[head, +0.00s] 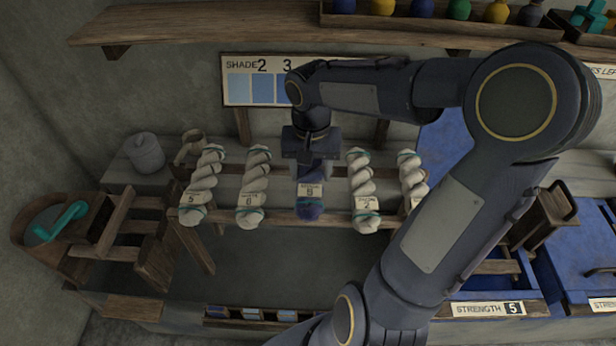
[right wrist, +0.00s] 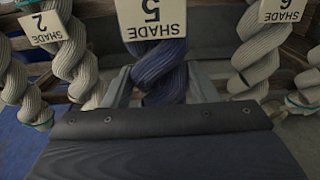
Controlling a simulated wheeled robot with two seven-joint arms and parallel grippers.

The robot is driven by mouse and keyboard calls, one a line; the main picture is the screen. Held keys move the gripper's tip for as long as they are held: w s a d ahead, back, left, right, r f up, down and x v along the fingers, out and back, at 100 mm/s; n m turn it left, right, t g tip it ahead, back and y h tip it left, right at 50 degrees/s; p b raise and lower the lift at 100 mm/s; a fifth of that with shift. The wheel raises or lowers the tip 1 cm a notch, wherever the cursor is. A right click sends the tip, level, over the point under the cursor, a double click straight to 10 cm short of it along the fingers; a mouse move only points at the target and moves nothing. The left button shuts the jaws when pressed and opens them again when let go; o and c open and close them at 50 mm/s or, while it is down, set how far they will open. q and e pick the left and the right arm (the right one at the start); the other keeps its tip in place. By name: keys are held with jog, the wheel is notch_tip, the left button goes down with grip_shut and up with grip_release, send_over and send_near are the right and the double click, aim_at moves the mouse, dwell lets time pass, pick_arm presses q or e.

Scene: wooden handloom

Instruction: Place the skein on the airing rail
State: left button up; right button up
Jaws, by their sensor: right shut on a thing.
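A dark blue skein (head: 309,211) with a shade tag lies in the middle of the row on the wooden airing rail (head: 281,216), between white skeins. My right gripper (head: 311,172) is above it and shut on it. In the right wrist view the blue skein (right wrist: 162,72) sits between the two grey fingers, its tag upside down and reading SHADE 5. It appears to touch the rail, but the gripper hides its upper part, so I cannot tell if it rests there. My left gripper is not in view.
White twisted skeins (head: 252,187) (head: 362,190) lie close on both sides. A shade board (head: 240,88) stands behind, below a shelf (head: 200,24) with coloured pots. A grey lidded pot (head: 145,153) is at left. Blue vats (head: 580,260) stand at right.

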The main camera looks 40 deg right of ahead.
aim_at(308, 207)
jog(key=shift+w+f, duration=0.25)
jog(key=shift+w+a+f, duration=0.1)
jog(key=shift+f, duration=1.6)
jog(key=shift+f, duration=0.25)
jog(key=o, duration=1)
jog(key=shift+r, duration=0.1)
jog(key=shift+o, duration=0.2)
notch_tip(308, 207, up, 12)
jog(key=shift+r, duration=0.1)
jog(key=s+a+n+t, duration=0.1)
jog(key=s, duration=0.1)
jog(key=s+a+f+n+t, duration=0.1)
jog(key=s+a, duration=0.1)
jog(key=s, duration=0.1)
jog(key=s+a+n+y, duration=0.1)
jog(key=s+a, duration=0.1)
jog(key=s, duration=0.1)
jog(key=shift+a+f+n+t, duration=0.15)
jog(key=shift+a+n+t, duration=0.15)
jog(key=shift+t, duration=0.1)
jog(key=s+a+f+n+t+y, duration=0.2)
jog(key=s+a+f, duration=0.2)
jog(key=s, duration=0.1)
jog(key=shift+s+a+n+t+y, duration=0.15)
jog(key=shift+a+n+t+y, duration=0.2)
jog(key=shift+n+t+y, duration=0.05)
